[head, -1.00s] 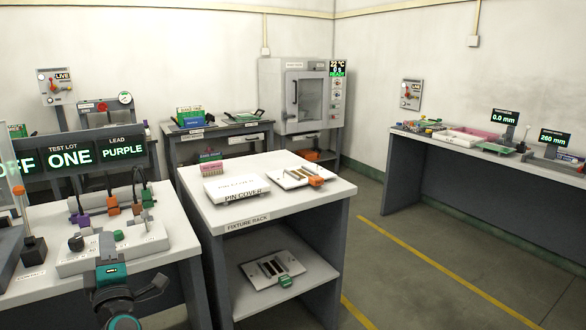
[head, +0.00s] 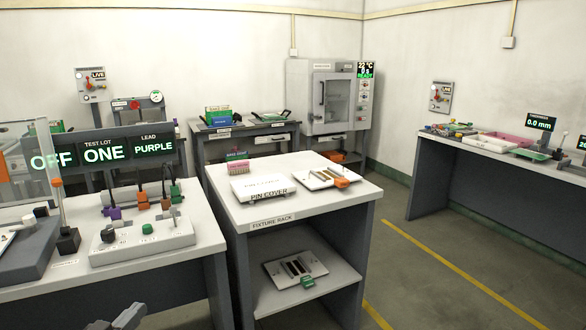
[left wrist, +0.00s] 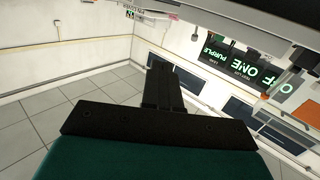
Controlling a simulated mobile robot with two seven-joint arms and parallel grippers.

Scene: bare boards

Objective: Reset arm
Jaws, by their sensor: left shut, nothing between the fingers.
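My left gripper (head: 122,318) shows only as a dark part at the bottom edge of the head view, below the front of the left bench. In the left wrist view its dark fingers (left wrist: 163,88) are together, with nothing between them, and point away from the green-and-black gripper body. The gripper is clear of the objects on the bench. My right gripper is in neither view.
The left bench carries a white control box (head: 143,240), colored plugs and a display (head: 104,152) reading OFF, ONE, PURPLE. A fixture rack (head: 300,208) with a pin cover (head: 262,188) stands beside it. Open floor (head: 425,275) lies to the right.

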